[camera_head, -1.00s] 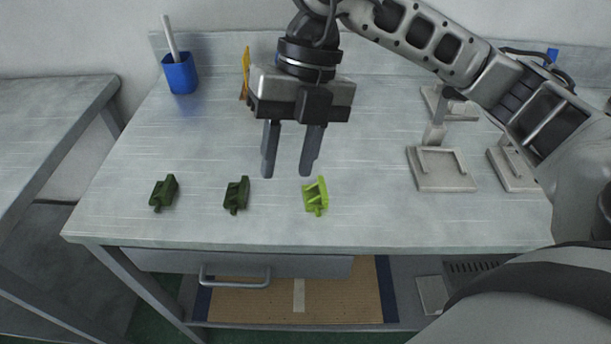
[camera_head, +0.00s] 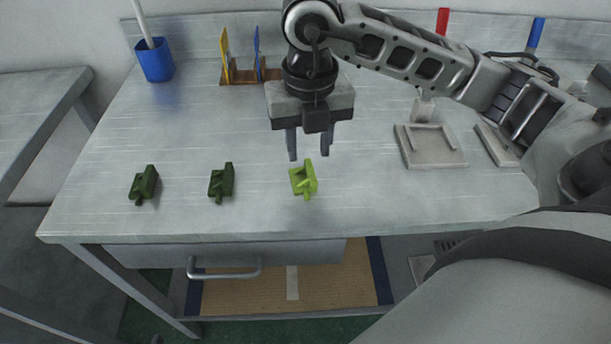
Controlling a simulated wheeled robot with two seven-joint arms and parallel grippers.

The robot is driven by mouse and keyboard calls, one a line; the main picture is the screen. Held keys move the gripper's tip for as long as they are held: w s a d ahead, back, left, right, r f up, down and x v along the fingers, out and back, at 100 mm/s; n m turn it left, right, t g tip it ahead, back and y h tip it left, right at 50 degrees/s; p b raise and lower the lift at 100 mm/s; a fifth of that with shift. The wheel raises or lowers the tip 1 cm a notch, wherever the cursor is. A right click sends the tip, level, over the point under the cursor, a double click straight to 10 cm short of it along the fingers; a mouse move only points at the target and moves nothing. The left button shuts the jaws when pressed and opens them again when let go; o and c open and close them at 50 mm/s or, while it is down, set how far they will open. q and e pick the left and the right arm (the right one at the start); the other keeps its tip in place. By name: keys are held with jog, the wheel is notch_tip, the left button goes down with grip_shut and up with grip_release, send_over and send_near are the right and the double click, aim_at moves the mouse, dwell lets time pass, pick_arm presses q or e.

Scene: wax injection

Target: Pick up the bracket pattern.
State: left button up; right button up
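A bright green bracket-shaped pattern (camera_head: 304,180) lies on the grey worktable (camera_head: 250,215), right of two dark green patterns, one in the middle (camera_head: 221,182) and one at the left (camera_head: 144,185). Which of them the task calls the bracket pattern is not labelled. My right gripper (camera_head: 308,157) points down with its two fingers spread and nothing between them. In the picture its fingertips are just above the far edge of the bright green pattern; whether they touch it I cannot tell. My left gripper is not in view.
A blue cup (camera_head: 156,62) with a white stick stands at the back left. A brown rack (camera_head: 238,76) holds a yellow and a blue upright piece. Grey fixtures (camera_head: 430,148) stand at the right. The table's left front is clear around the patterns.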

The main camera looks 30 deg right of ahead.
aim_at(310, 168)
jog(key=f, duration=0.4)
jog(key=shift+d+f, duration=0.2)
jog(key=shift+f, duration=0.1)
grip_shut()
